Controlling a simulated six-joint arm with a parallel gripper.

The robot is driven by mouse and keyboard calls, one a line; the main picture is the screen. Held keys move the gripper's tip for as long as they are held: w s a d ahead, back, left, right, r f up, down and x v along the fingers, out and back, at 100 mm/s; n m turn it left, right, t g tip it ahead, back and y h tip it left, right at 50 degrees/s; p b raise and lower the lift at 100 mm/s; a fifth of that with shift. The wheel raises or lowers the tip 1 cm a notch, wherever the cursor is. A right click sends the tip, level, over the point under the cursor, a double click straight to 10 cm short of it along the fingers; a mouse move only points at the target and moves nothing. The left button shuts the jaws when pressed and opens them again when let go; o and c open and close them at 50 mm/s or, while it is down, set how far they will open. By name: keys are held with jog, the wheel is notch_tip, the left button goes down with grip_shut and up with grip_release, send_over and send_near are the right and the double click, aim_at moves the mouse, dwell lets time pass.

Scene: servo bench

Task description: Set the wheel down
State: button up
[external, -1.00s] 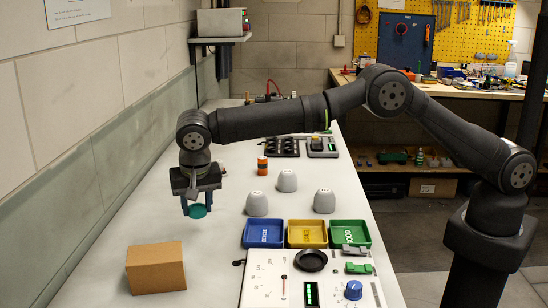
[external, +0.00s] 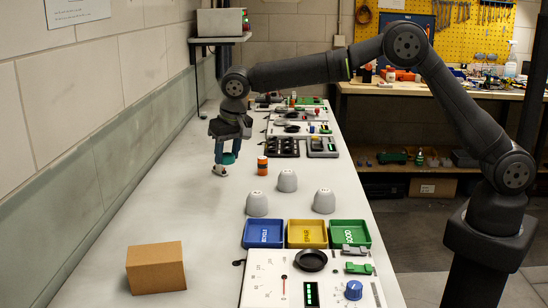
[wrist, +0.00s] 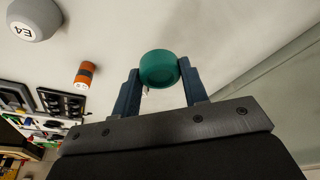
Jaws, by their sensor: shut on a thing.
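The wheel is a teal-green disc (external: 229,158) held between the fingertips of my gripper (external: 226,157), which points down over the left part of the white bench. In the wrist view the wheel (wrist: 159,69) sits between the two blue fingers, its round face showing. In the external view a small pale object (external: 220,171) stands on the bench just under and beside the wheel. I cannot tell whether they touch.
An orange-and-black cylinder (external: 262,166) stands right of my gripper. Grey cups (external: 287,181), coloured trays (external: 264,233) and a control panel (external: 262,290) line the right side. A cardboard box (external: 156,269) stands at front left. The bench's left middle is clear.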

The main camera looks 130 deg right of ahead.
jog(key=s+d+n+t, duration=0.1)
jog(key=s+d+n, duration=0.4)
jog(key=s, duration=0.3)
send_over(209, 196)
jog(key=a, duration=0.1)
jog(key=f, duration=0.6)
jog(key=shift+s+f, duration=0.25)
jog(key=shift+f, duration=2.1)
jog(key=shift+f, duration=0.15)
jog(key=o, duration=0.9)
jog(key=shift+o, duration=0.2)
